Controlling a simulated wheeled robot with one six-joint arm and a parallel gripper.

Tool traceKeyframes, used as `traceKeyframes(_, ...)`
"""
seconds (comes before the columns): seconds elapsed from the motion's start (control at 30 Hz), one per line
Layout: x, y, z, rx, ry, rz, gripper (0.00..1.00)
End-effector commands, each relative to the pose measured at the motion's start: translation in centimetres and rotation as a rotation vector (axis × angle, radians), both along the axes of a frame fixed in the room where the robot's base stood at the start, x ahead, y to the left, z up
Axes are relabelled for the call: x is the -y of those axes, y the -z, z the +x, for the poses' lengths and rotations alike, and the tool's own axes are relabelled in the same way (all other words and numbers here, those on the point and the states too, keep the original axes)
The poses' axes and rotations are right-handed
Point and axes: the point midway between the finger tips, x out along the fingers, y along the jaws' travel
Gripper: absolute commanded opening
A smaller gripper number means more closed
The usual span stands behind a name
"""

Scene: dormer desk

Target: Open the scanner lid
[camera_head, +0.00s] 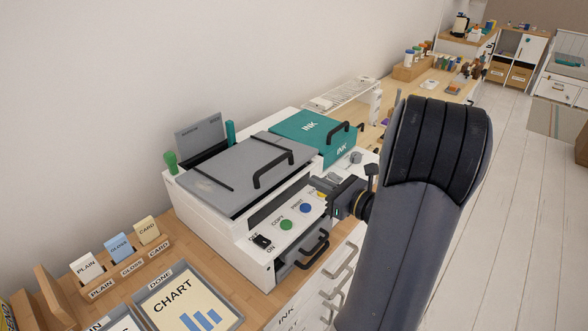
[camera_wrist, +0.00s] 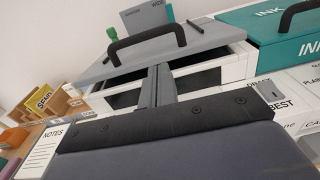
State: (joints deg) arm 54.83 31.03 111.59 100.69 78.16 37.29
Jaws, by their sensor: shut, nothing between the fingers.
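The scanner lid (camera_head: 228,172) is a flat grey panel on top of the white machine (camera_head: 215,225), with a black arched handle (camera_head: 272,168) near its front right. My gripper (camera_head: 333,202) is at the front right of the machine, apart from the handle. In the wrist view my gripper (camera_wrist: 157,76) has its fingers together, with nothing between them, pointing toward the lid's front edge.
A teal ink box (camera_head: 313,132) with a black handle stands right of the lid. Copy (camera_head: 286,224) and print (camera_head: 306,208) buttons and a drawer handle (camera_head: 305,252) are on the machine's front. A card rack (camera_head: 120,262) and a chart tray (camera_head: 190,300) lie at front left.

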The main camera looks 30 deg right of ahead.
Motion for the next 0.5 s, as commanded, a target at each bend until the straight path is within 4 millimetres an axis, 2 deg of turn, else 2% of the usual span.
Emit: traceKeyframes(0.5, -2.9, 0.3, 7.5, -0.001, -0.007, -0.001, 0.00)
